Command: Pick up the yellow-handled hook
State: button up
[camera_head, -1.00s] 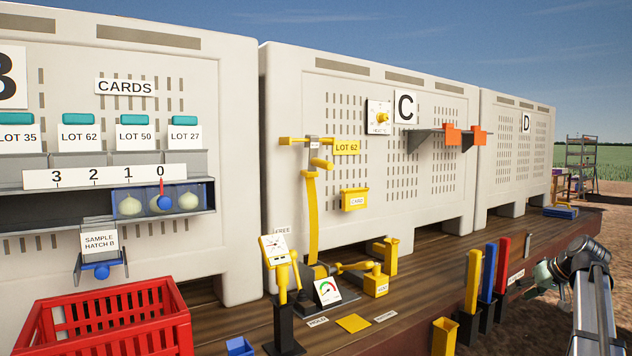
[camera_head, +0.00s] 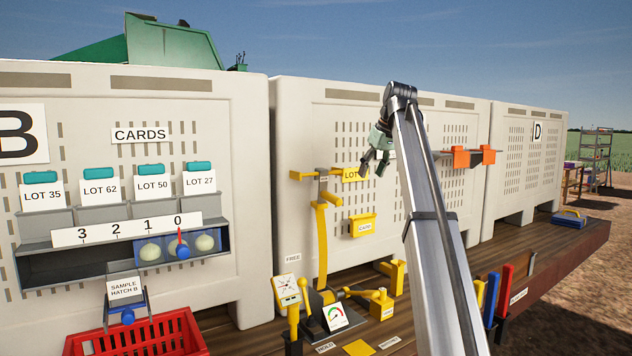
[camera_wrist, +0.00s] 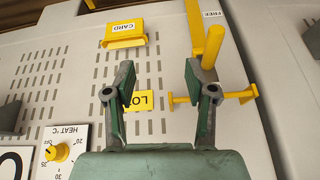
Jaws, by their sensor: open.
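My gripper (camera_head: 374,167) is open and empty in front of the C bin. In the wrist view my gripper (camera_wrist: 160,80) has its green-padded fingers apart, with bare slotted wall and part of the LOT label (camera_wrist: 138,101) behind them. A yellow T-bar (camera_wrist: 240,95) with a yellow rod (camera_wrist: 212,45) shows beside the right finger. The same yellow fixture (camera_head: 322,200) hangs left of my gripper in the head view. A yellow upright (camera_head: 479,291) stands beside blue and red ones at lower right, partly behind my arm. I cannot tell which yellow item is the hook.
A yellow CARD box (camera_head: 362,225) is on the wall below my gripper. The heat dial (camera_wrist: 58,152) is at lower left in the wrist view. A red crate (camera_head: 140,336) stands at lower left.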

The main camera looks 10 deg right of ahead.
jog(key=a+r+p, duration=0.2)
jog(key=a+r, duration=0.6)
jog(key=a, duration=0.1)
jog(key=n+p, duration=0.1)
jog(key=p, duration=0.3)
send_near(329, 193)
jog(key=x, duration=0.5)
jog(key=shift+w, duration=0.45)
jog(key=shift+w+a+f+p, duration=0.15)
jog(key=shift+f+p, duration=0.55)
jog(key=shift+p, duration=0.25)
jog(key=shift+p+x, duration=0.9)
jog(key=shift+x, duration=1.05)
grip_shut()
